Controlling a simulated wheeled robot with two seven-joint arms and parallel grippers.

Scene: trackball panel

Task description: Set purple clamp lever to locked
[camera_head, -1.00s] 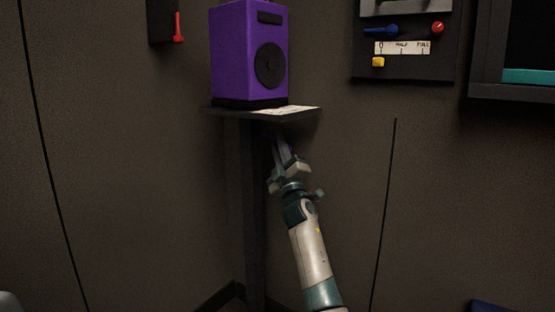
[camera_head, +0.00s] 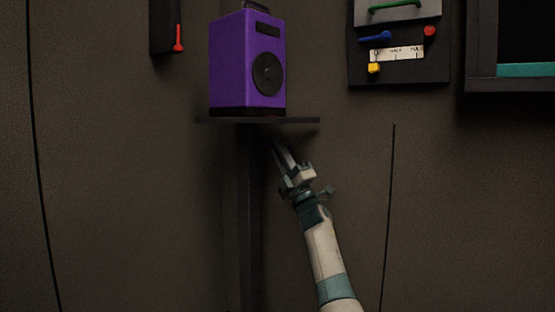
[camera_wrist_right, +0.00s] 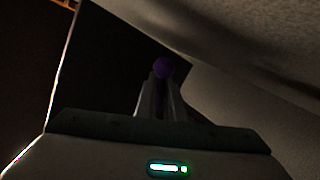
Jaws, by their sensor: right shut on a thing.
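The purple clamp lever shows in the right wrist view as a round purple knob (camera_wrist_right: 163,68) with a dark purple stem below it, between my fingers. My right gripper (camera_wrist_right: 160,90) is shut on it. In the head view my right gripper (camera_head: 281,153) points up and left, just under the shelf (camera_head: 305,120). The lever is too dark or hidden to make out there, and its locked mark cannot be seen. My left gripper is not in view.
A purple speaker box (camera_head: 228,70) stands on the shelf. A red lever (camera_head: 178,40) hangs on a dark panel at upper left. A control panel (camera_head: 430,70) with blue, red, yellow and green controls is at upper right. A dark post (camera_head: 247,210) stands left of my arm.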

